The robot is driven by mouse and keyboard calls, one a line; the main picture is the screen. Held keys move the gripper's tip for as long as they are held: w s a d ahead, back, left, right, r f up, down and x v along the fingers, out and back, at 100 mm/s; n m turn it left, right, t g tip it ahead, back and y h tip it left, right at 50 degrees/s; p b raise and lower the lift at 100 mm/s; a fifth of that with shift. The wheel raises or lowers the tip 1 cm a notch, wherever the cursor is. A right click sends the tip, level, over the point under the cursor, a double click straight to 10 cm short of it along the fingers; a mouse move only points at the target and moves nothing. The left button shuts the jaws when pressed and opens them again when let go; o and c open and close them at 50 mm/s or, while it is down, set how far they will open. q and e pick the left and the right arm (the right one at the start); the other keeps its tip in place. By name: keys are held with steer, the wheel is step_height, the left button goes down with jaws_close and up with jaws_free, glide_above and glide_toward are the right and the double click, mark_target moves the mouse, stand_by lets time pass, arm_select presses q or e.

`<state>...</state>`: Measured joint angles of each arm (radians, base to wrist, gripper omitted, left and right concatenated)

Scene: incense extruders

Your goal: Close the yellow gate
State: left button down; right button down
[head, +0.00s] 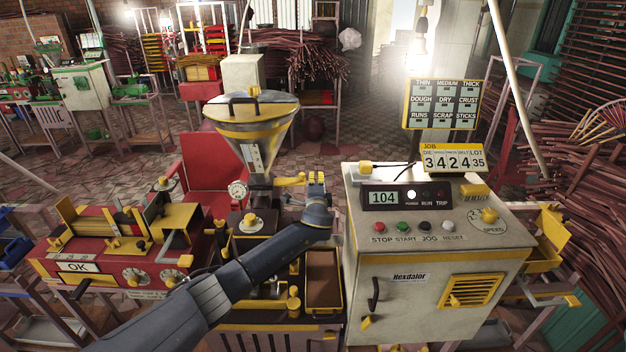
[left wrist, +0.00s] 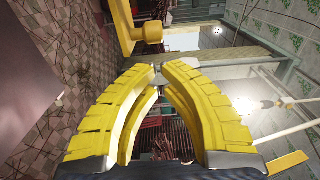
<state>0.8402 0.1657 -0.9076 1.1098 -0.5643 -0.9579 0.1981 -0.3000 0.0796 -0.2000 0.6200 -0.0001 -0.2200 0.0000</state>
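The hopper (head: 252,125) is a grey and yellow cone on the extruder in the head view. A yellow gate lever (head: 289,181) sticks out to the right from the hopper's neck. My left gripper (head: 317,178) is just right of the lever's end in the head view; whether they touch is unclear. In the left wrist view my left gripper (left wrist: 158,70) has its yellow fingers brought together at the tips, with nothing clearly held. A yellow bar with a knob (left wrist: 150,33), likely the gate lever, shows above the fingertips, apart from them. My right gripper is not in view.
A cream control cabinet (head: 430,250) with buttons and a 104 display stands right of my left arm. A red machine (head: 110,255) stands at the left. A red chair (head: 210,160) is behind the hopper. A job sign (head: 452,158) stands on the cabinet.

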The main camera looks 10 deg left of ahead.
mark_target(296, 185)
arm_select(q)
steer(key=shift+a, duration=0.5)
steer(key=a, duration=0.5)
steer(key=shift+s+a, duration=0.35)
steer(key=shift+s, duration=0.05)
steer(key=shift+s+a, duration=0.1)
